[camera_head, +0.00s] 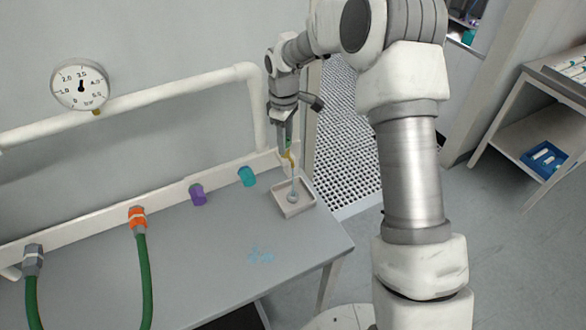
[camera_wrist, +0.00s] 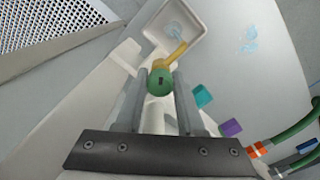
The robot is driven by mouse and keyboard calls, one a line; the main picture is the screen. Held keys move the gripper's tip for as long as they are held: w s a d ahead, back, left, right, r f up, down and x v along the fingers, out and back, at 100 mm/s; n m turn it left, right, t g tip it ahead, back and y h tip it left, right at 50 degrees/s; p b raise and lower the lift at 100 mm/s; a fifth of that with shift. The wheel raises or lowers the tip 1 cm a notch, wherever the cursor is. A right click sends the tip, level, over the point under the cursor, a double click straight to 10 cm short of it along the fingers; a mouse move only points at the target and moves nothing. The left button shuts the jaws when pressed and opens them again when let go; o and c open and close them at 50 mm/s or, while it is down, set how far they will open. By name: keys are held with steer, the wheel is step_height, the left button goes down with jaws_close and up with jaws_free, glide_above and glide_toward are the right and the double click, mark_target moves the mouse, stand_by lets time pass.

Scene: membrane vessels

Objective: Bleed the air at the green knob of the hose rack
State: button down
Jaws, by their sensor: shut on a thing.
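The green knob (camera_wrist: 160,82) sits at the right end of the rack's white rail, with a brass spout (camera_wrist: 172,54) beside it. My gripper (camera_wrist: 160,88) is shut on the knob, one finger on each side. In the head view my gripper (camera_head: 288,140) reaches down to the rail end and hides most of the knob. A thin pale-blue stream runs from the spout into the small square tray (camera_head: 308,208) below. Blue liquid (camera_wrist: 180,33) shows in the tray in the wrist view.
A round bar gauge (camera_head: 81,85) hangs on the wall, its needle pointing roughly up. Purple (camera_head: 198,195) and teal (camera_head: 246,176) caps and an orange-collared green hose (camera_head: 138,220) are along the rail. Blue splashes (camera_head: 261,256) lie on the bench. A side table (camera_head: 530,150) stands right.

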steer(key=m+b, duration=0.1)
steer(key=m, duration=0.2)
steer(key=shift+m, duration=0.4)
steer(key=m, duration=0.5)
steer(key=shift+b, duration=0.3)
steer(key=shift+c, duration=2.4)
jaws_free()
